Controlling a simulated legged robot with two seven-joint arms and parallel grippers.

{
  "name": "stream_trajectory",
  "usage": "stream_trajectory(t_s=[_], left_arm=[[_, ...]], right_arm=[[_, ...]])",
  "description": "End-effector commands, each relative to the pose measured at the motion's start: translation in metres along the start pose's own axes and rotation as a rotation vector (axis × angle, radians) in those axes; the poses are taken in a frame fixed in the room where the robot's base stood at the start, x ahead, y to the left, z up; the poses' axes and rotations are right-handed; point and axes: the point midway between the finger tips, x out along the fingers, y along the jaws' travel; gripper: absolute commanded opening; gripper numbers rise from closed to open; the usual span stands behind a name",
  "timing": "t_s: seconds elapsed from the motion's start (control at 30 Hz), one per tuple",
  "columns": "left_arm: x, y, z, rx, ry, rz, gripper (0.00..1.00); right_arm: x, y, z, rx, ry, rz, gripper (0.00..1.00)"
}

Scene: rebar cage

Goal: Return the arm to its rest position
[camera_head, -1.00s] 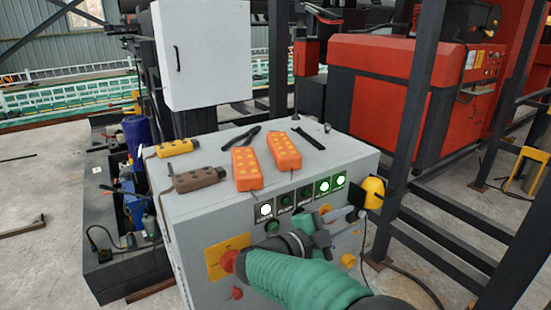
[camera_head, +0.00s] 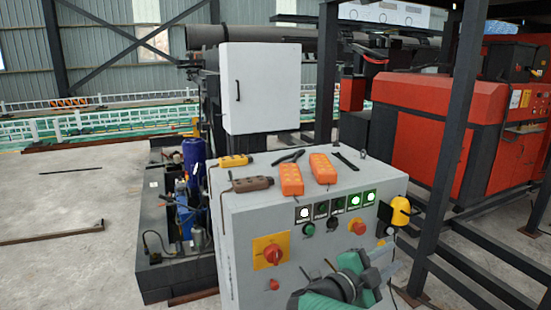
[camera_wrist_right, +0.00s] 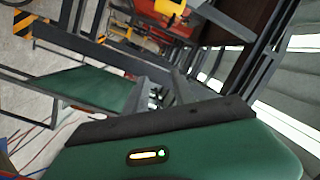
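My right arm is green and comes in from the bottom of the head view, with its dark wrist below the front panel's lower right part. My right gripper (camera_head: 391,258) is in front of the grey control cabinet (camera_head: 240,240), low by its right front corner. Its two grey fingers are spread apart with nothing visible between them. In the right wrist view the fingers (camera_wrist_right: 166,88) also stand apart above my green wrist housing. My left arm and gripper are not in view.
The cabinet front has a red rotary switch (camera_head: 273,254), lit buttons and a yellow-black item (camera_head: 399,212) at its right edge. Orange pendants (camera_head: 291,179) and tools lie on top. Dark steel posts (camera_head: 446,150) stand close on the right. Open floor (camera_head: 70,200) lies left.

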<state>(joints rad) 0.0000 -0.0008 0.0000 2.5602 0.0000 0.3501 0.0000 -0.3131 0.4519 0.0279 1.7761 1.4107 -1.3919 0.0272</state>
Motion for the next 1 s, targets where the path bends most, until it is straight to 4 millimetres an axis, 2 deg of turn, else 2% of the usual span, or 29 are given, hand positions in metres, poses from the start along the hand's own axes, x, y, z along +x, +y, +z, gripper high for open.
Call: stream_trajectory(t_s=[0.17,0.27,0.37,0.47,0.57,0.63,0.7,0.8,0.9,1.0], left_arm=[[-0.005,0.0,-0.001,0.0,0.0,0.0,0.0],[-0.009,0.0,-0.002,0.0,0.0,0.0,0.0],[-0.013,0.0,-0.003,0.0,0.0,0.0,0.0],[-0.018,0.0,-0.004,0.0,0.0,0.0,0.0],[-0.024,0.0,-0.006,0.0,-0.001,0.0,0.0],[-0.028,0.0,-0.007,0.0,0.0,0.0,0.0],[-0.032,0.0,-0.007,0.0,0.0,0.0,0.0],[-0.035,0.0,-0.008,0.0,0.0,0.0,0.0],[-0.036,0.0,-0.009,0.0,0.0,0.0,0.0],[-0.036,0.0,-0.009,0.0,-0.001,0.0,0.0]], right_arm=[[0.006,-0.014,0.021,-0.081,-0.17,-0.11,0.31],[0.001,-0.018,0.037,-0.156,-0.303,-0.186,0.31],[-0.011,-0.013,0.057,-0.263,-0.462,-0.258,0.31],[-0.034,0.009,0.078,-0.416,-0.662,-0.324,0.31],[-0.074,0.062,0.091,-0.646,-0.925,-0.367,0.31],[-0.106,0.116,0.086,-0.828,-1.112,-0.367,0.31],[-0.136,0.17,0.07,-0.999,-1.273,-0.345,0.31],[-0.165,0.233,0.038,-1.196,-1.445,-0.293,0.31],[-0.182,0.272,0.011,-1.326,-1.548,-0.247,0.31],[-0.188,0.29,-0.003,-1.386,-1.594,-0.221,0.31]])
